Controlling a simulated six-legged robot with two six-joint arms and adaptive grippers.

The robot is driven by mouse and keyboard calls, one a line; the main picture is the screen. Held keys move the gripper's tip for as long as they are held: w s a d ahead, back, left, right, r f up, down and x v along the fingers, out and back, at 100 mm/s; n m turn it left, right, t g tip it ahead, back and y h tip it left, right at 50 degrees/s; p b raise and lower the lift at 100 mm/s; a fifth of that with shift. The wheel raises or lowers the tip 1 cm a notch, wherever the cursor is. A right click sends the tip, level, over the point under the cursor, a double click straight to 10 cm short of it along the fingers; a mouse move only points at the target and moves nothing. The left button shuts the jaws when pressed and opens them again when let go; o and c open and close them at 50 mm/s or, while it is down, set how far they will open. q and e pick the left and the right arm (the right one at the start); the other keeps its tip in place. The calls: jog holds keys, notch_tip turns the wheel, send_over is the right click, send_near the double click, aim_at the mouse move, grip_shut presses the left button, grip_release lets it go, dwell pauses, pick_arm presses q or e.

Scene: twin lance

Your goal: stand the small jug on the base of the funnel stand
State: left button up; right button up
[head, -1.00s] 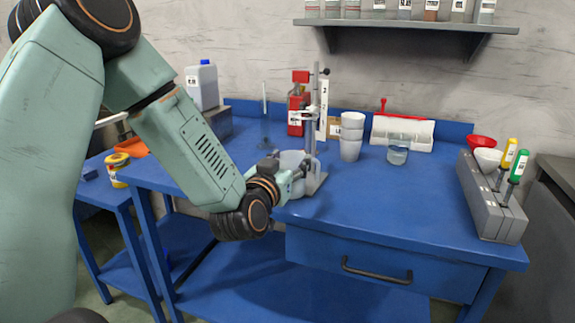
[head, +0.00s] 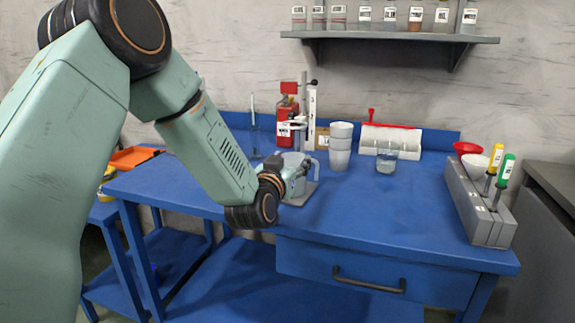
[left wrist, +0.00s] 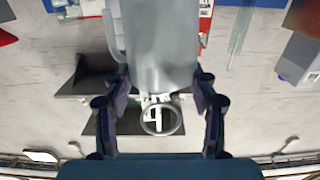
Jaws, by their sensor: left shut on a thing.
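The small jug (head: 293,158) is pale grey and see-through, and is held near the funnel stand. My left gripper (head: 298,176) is shut on it. In the left wrist view the jug (left wrist: 158,45) is between the two fingers (left wrist: 165,95), with a handle on its left. The funnel stand (head: 304,105) has an upright post with a clamp and a grey base (head: 302,196). The jug overlaps the post's lower part and the base in the head view. The gripper hides the jug's underside, so I cannot tell whether it touches the base. My right gripper is out of view.
Stacked white cups (head: 340,145), a glass beaker (head: 386,158) and a red bottle (head: 284,122) stand near the stand on the blue bench (head: 390,205). A grey tool block (head: 480,205) is at the right. The bench's front middle is clear.

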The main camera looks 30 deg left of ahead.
pick_arm(q)
jog(key=shift+w, duration=0.2)
jog(key=o, duration=1.2)
jog(key=v, duration=1.2)
jog(key=shift+a, duration=0.1)
jog(key=x, duration=1.2)
jog(key=shift+s+r, duration=0.1)
jog(key=shift+s, duration=0.4)
jog(key=shift+w, duration=0.1)
